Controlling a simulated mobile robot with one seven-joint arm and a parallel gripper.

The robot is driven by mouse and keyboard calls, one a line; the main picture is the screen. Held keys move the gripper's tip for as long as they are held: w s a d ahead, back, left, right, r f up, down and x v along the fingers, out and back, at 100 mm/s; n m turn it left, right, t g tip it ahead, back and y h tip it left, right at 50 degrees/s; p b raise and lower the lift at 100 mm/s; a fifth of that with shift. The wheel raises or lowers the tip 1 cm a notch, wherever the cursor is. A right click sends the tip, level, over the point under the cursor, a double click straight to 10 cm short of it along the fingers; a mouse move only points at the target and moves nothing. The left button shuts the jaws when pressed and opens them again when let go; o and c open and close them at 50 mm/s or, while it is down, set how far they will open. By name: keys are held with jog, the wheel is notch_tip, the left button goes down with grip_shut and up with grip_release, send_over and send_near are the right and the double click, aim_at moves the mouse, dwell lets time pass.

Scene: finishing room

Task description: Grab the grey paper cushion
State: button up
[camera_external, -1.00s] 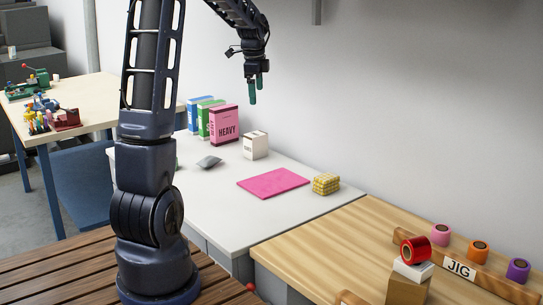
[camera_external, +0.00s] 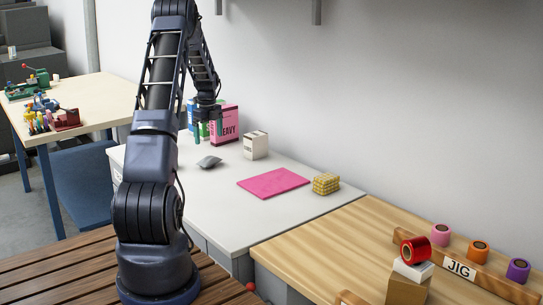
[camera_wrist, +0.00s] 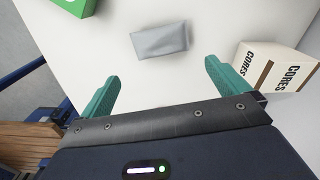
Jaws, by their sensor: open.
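The grey paper cushion (camera_external: 209,162) lies on the white table, in front of the coloured boxes. In the wrist view the cushion (camera_wrist: 160,40) lies beyond the fingertips, roughly between their lines, with white table between. My gripper (camera_external: 207,138) is above the table near the cushion, pointing down. In the wrist view its two green fingers (camera_wrist: 160,76) are spread wide and nothing is between them. The gripper does not touch the cushion.
A white CORES box (camera_wrist: 272,68) stands close to the right finger. A green box (camera_wrist: 75,4) is at the upper left. A pink HEAVY box (camera_external: 226,125) stands behind the gripper. A pink mat (camera_external: 273,183) and a yellow checked block (camera_external: 326,183) lie to the right.

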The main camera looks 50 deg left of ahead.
jog(key=f, duration=0.1)
send_over(209, 159)
notch_tip(209, 159, down, 5)
jog(key=shift+s+d+r, duration=0.15)
jog(key=shift+r, duration=0.05)
jog(key=shift+f, duration=2.9)
jog(key=c, duration=0.7)
